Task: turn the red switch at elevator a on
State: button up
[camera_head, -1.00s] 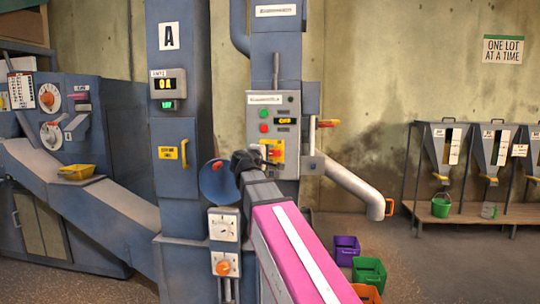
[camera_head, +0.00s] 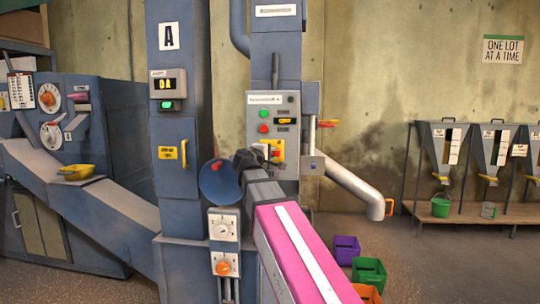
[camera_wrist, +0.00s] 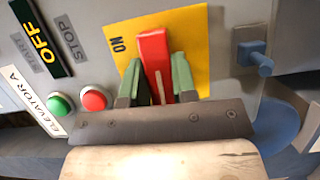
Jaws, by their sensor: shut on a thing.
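The red switch (camera_wrist: 153,55) sits on a yellow plate (camera_wrist: 197,45) in the wrist view, with the word ON beside it on the left. My gripper (camera_wrist: 156,80) has its green fingertips on both sides of the red handle and is shut on it. The handle points toward the top of the wrist picture, not toward ON. The plate (camera_head: 278,151) shows in the head view on the elevator's control box, partly hidden by my gripper (camera_head: 263,153). The lit display (camera_wrist: 40,39) reads OFF beside the START and STOP labels.
A green button (camera_wrist: 60,104) and a red button (camera_wrist: 92,98) lie close to the switch. A blue lever (camera_wrist: 256,57) is on its other side. A blue funnel (camera_head: 218,180) and a dial box (camera_head: 223,224) stand left of my arm.

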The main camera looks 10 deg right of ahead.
jog(key=m+g+y, duration=0.1)
jog(key=m, duration=0.2)
jog(key=shift+r+m, duration=0.1)
jog(key=shift+m, duration=0.3)
jog(key=m+y, duration=0.2)
jog(key=m, duration=0.1)
jog(key=shift+s+d, duration=0.1)
jog(key=m+y, duration=0.2)
jog(key=m, duration=0.1)
jog(key=shift+m, duration=0.3)
jog(key=shift+m+y, duration=1.1)
jog(key=shift+m, duration=0.2)
jog(key=o, duration=0.9)
